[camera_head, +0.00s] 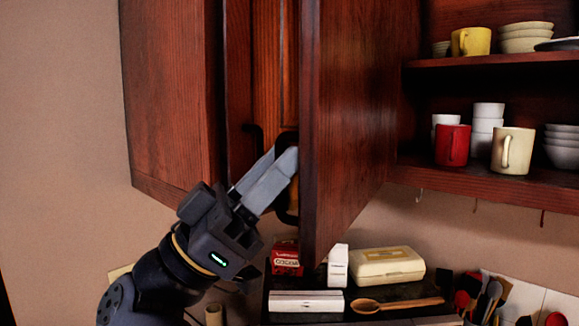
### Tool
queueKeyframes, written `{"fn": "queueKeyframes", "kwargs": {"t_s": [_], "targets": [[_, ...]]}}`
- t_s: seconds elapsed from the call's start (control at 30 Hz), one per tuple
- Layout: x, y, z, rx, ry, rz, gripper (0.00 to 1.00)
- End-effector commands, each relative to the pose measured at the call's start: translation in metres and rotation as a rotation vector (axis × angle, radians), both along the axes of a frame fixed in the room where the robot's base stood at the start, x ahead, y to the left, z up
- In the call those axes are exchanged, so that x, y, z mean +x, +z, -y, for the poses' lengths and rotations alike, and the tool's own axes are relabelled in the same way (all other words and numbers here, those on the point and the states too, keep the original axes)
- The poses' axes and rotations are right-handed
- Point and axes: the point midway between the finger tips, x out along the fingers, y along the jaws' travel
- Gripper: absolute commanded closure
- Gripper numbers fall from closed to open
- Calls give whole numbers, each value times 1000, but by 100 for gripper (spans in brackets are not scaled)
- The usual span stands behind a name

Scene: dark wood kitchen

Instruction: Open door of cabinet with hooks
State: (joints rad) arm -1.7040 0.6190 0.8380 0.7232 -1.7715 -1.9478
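The dark red wood cabinet (480,185) with small hooks (418,196) along its underside stands open at right. Its door (345,120) is swung out toward me, and the shelves show beyond it. A dark handle (287,205) is at the door's left edge, partly hidden by my fingers. My gripper (282,170) reaches up from the lower left, with its grey fingertips at this handle, beside the door's edge. The fingers lie close together. I cannot tell whether they are shut on the handle.
Another cabinet (172,90) with a dark handle (254,136) is at left. Mugs (452,145) and bowls (526,38) stand on the open shelves. Below are boxes (307,301), a cream container (388,265), a wooden spoon (395,304) and utensils (490,297).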

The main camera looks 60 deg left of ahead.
Motion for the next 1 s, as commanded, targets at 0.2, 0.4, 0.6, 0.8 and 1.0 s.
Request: {"fn": "queueKeyframes", "kwargs": {"t_s": [0.2, 0.4, 0.6, 0.8, 1.0], "targets": [[-1, 1, 1, 3, 1, 2, 68], [-13, -16, -4, 0, 2, 1, 68], [-41, -47, -12, 0, 3, 0, 68], [-64, -69, -19, 0, 1, 1, 68], [-73, -77, -21, 1, 1, 0, 68]]}}
